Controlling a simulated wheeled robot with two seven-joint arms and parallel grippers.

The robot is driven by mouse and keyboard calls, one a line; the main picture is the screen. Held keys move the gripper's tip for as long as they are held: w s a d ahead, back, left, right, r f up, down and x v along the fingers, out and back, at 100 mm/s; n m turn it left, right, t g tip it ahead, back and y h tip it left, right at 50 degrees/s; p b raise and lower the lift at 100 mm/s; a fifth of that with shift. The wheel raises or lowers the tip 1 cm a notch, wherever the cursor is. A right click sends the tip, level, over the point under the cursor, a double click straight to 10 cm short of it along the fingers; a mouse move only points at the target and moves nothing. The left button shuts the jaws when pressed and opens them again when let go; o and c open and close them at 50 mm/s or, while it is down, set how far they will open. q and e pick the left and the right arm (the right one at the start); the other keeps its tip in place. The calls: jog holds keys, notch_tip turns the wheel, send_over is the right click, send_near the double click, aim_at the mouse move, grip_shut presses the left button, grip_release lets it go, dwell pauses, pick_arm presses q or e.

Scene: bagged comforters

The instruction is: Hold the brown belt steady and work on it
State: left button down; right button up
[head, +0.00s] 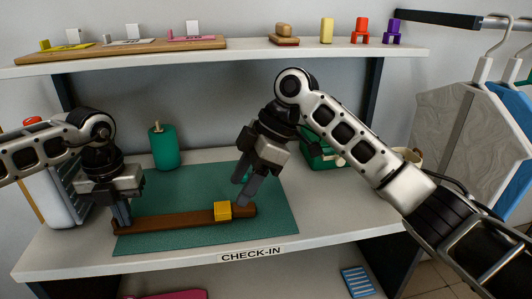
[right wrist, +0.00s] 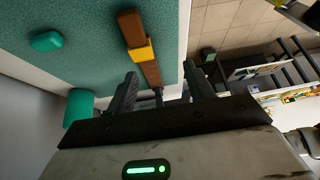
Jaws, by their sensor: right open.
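The brown belt (head: 172,220) lies flat along the front of the green mat (head: 185,190). A yellow band (head: 223,211) sits around it near its right end. It also shows in the right wrist view (right wrist: 131,27), with the yellow band (right wrist: 140,53). My left gripper (head: 122,218) is down at the belt's left end, its fingers close together on it. My right gripper (head: 242,194) is open and empty, tilted just above the belt's right end. In the right wrist view its fingers (right wrist: 160,88) stand apart, with the belt's end between them in the picture.
A green spool (head: 164,147) stands behind the mat. A green box (head: 318,153) and a cream cup (head: 410,156) are partly hidden by my right arm. A shelf (head: 245,48) with small coloured items runs above.

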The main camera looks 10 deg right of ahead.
aim_at(238, 210)
jog(key=w+d+r+h, duration=0.1)
jog(key=w+d+r, duration=0.1)
jog(key=d+r, duration=0.25)
jog(key=shift+m+t+h, duration=0.3)
jog(key=shift+t, duration=0.1)
jog(key=x, duration=1.2)
jog(key=shift+w+f, duration=0.25)
jog(key=shift+f, duration=0.1)
jog(key=c, duration=1.1)
